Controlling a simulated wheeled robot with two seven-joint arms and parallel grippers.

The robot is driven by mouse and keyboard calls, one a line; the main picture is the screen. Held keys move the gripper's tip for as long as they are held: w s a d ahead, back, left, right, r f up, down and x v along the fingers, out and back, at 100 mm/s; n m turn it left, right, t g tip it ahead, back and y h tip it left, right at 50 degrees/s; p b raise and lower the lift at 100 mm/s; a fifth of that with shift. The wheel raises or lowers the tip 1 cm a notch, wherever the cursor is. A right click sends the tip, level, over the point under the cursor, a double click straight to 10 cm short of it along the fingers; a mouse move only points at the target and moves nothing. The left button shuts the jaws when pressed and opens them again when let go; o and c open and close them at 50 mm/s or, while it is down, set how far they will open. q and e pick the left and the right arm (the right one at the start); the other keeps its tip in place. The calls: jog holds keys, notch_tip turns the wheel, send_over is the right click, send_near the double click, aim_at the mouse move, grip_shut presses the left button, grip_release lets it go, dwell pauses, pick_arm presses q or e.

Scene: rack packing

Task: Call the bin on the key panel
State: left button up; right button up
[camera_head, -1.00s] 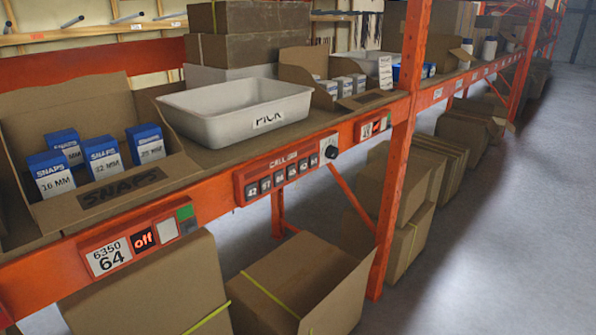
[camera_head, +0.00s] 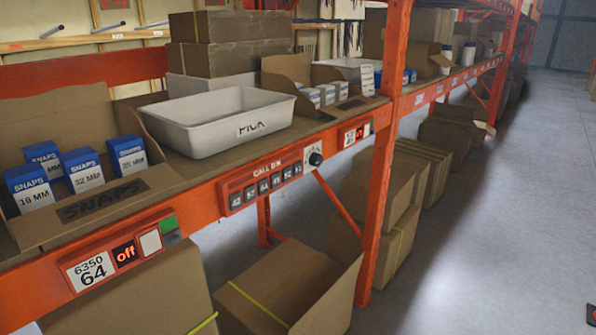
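The key digits are too small to read surely. A location label (camera_head: 91,271) reads "6350 64", beside a small display (camera_head: 125,253) showing "off" in red, a white button (camera_head: 150,241) and a green patch (camera_head: 168,223). A white bin (camera_head: 222,127) marked "PICK" stands on the shelf above the panel. Neither of my grippers shows.
An open carton marked "SNAPS" (camera_head: 100,204) holds several blue and white boxes on the left. An orange upright (camera_head: 383,150) stands right of the panel. Cartons (camera_head: 282,285) sit on the floor below the beam. The aisle floor (camera_head: 480,250) at right is mostly clear.

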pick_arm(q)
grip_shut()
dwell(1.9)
